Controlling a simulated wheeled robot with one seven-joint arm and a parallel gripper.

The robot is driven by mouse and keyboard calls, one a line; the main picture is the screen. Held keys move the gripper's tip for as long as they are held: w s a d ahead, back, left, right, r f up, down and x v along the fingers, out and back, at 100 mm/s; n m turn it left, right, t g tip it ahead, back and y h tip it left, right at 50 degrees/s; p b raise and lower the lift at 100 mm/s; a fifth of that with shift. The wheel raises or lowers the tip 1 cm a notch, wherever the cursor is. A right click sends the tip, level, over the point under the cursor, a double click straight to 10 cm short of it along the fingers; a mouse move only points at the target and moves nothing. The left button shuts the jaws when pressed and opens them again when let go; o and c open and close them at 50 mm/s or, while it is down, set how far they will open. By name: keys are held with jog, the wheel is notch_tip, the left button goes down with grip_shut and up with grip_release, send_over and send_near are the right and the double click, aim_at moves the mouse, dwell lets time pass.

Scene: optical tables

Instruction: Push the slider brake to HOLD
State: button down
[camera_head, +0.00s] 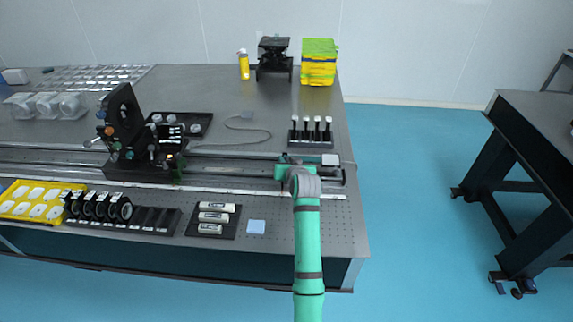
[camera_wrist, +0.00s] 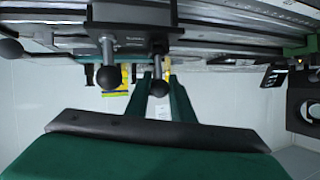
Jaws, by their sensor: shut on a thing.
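A slider carriage (camera_head: 331,160) with a pale top plate sits near the right end of the long rail on the table. In the wrist view, its dark block (camera_wrist: 128,38) is close at the top, with two black ball knobs on stems. The left knob (camera_wrist: 108,77) hangs free. The right knob (camera_wrist: 159,88) is between the tips of my green gripper (camera_wrist: 156,92), which is shut on it. In the head view my gripper (camera_head: 283,170) is at the carriage's left side, and my arm partly hides it. Brake markings are too small to read.
The rail (camera_head: 225,176) runs left to a black optical mount (camera_head: 125,130). A rack of white-topped posts (camera_head: 311,130) stands behind the carriage. The table's right edge is close.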

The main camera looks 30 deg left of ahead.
jog(key=w+g+h, duration=0.1)
jog(key=w+a+g+h, duration=0.1)
jog(key=g, duration=0.1)
jog(key=shift+m+g, duration=0.3)
jog(key=shift+m, duration=0.1)
jog(key=shift+w+a+f+g+h, duration=0.15)
jog(key=shift+w+g+h, duration=0.1)
jog(key=shift+g, duration=0.3)
jog(key=shift+w+d+f+g+h, duration=0.15)
jog(key=shift+w+g+h, duration=0.1)
jog(key=shift+g, duration=0.3)
jog(key=shift+a, duration=0.15)
jog(key=c, duration=1.5)
grip_release()
jog(key=shift+f, duration=0.1)
jog(key=shift+c, duration=0.2)
jog(key=v, duration=1.1)
jog(key=shift+w+a, duration=0.1)
jog(key=shift+w, duration=0.05)
